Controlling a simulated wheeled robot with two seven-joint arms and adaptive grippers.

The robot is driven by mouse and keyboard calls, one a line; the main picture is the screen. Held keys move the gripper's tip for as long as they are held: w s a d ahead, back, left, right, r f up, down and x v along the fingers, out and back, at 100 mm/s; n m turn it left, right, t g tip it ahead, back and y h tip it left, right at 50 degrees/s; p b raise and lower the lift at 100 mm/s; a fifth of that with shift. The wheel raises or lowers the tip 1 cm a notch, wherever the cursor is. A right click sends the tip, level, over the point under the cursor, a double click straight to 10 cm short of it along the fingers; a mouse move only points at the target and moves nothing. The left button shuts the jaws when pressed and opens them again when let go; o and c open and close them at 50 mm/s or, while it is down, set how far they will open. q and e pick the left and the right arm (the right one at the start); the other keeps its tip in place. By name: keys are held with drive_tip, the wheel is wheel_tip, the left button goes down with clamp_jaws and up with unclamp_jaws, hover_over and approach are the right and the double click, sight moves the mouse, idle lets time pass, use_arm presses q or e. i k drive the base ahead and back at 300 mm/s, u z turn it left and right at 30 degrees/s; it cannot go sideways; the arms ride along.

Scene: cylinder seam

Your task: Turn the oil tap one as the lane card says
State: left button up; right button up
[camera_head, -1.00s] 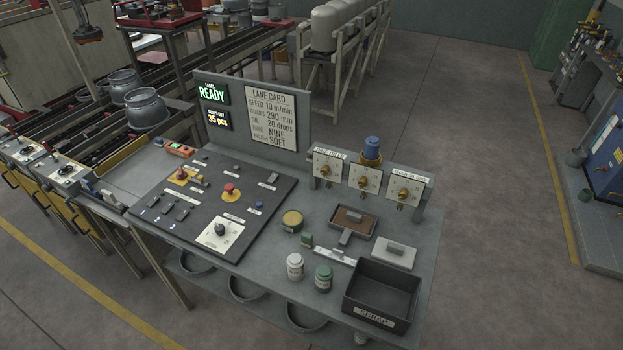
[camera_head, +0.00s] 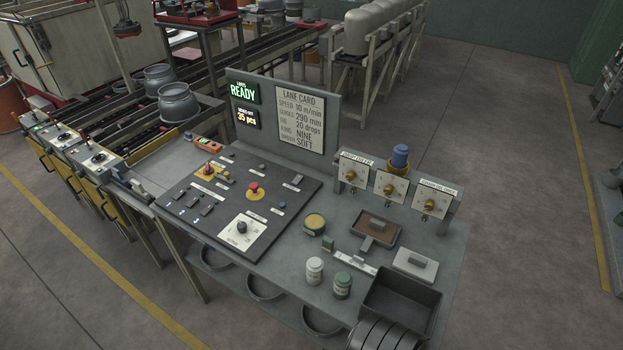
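Three brass taps, each on a white square dial plate, stand in a row at the back right of the bench: a left tap (camera_head: 351,175), a middle tap (camera_head: 389,190) and a right tap (camera_head: 430,204). I cannot read which is oil tap one, nor their exact settings. A blue-capped vessel (camera_head: 400,156) stands behind the middle one. The lane card (camera_head: 300,120) on the upright board reads speed 10 m/min, guides 290 mm, oil 20 drops, ring nine, brush soft. Neither gripper's fingers are in view.
A dark ribbed rounded shape (camera_head: 385,334), seemingly part of my arm, covers the scrap bin's (camera_head: 420,297) front. A control panel (camera_head: 240,200) is left.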

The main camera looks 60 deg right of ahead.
sight(350, 177)
drive_tip(key=i, duration=2.8)
drive_tip(key=z, duration=3.1)
